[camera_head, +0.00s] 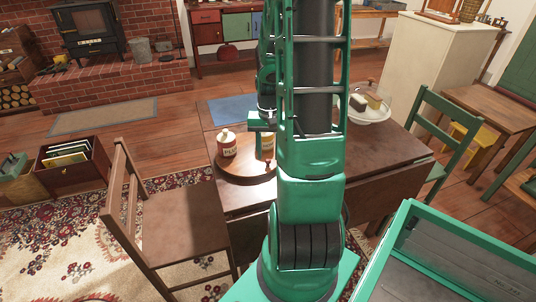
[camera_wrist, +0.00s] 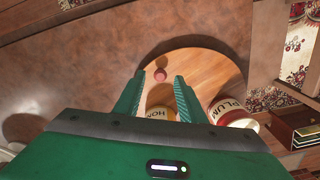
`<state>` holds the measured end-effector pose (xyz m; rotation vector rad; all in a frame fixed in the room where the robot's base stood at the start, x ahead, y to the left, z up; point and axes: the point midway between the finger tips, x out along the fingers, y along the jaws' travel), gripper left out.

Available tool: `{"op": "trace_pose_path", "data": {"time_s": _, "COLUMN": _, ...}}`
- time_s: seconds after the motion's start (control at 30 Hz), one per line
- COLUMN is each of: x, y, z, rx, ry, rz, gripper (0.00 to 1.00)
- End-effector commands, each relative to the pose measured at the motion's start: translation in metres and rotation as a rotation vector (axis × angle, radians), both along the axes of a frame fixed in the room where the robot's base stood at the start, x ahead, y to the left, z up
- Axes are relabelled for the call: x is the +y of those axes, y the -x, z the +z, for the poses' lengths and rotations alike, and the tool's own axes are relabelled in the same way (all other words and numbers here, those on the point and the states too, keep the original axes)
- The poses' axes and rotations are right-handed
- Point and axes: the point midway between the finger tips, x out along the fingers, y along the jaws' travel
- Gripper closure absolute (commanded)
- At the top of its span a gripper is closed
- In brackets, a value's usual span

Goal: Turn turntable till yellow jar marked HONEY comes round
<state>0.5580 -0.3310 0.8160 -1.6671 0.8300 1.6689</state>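The round wooden turntable (camera_head: 240,172) sits on the dark table, partly hidden by my arm; its disc fills the upper middle of the wrist view (camera_wrist: 205,62). A jar marked PLUM (camera_head: 227,144) stands on its left side, and at right in the wrist view (camera_wrist: 230,112). The yellow jar, lettered HON (camera_wrist: 160,112), shows between my fingers in the wrist view; the rest is hidden. A small red knob (camera_wrist: 160,74) on the disc appears between the fingertips. My gripper (camera_wrist: 161,80) is open, fingers apart on either side of the jar; contact cannot be told.
A white bowl (camera_head: 370,115) with items stands at the table's back right. A blue mat (camera_head: 233,109) lies at the back left. A wooden chair (camera_head: 180,215) is close on the left, a green chair (camera_head: 450,130) on the right. Bare tabletop lies beside the turntable.

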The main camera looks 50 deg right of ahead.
Motion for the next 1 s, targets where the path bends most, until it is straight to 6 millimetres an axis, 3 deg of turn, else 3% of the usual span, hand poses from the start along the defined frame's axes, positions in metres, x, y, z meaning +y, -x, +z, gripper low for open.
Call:
{"op": "trace_pose_path", "data": {"time_s": 0.2, "x": 0.000, "y": 0.000, "z": -0.015, "rx": 0.000, "ry": 0.000, "rz": 0.000, "gripper": 0.63}}
{"op": "trace_pose_path", "data": {"time_s": 0.5, "x": 0.000, "y": 0.000, "z": -0.017, "rx": 0.000, "ry": 0.000, "rz": 0.000, "gripper": 0.63}}
{"op": "trace_pose_path", "data": {"time_s": 0.67, "x": 0.000, "y": 0.000, "z": -0.017, "rx": 0.000, "ry": 0.000, "rz": 0.000, "gripper": 1.00}}
{"op": "trace_pose_path", "data": {"time_s": 0.73, "x": 0.000, "y": 0.000, "z": -0.017, "rx": 0.001, "ry": 0.001, "rz": 0.000, "gripper": 1.00}}
{"op": "trace_pose_path", "data": {"time_s": 0.77, "x": -0.018, "y": 0.000, "z": -0.017, "rx": -0.001, "ry": 0.002, "rz": -0.007, "gripper": 1.00}}
{"op": "trace_pose_path", "data": {"time_s": 0.83, "x": -0.007, "y": 0.000, "z": -0.017, "rx": 0.000, "ry": 0.001, "rz": 0.000, "gripper": 1.00}}
{"op": "trace_pose_path", "data": {"time_s": 1.0, "x": 0.000, "y": -0.001, "z": -0.017, "rx": -0.001, "ry": 0.001, "rz": 0.017, "gripper": 1.00}}
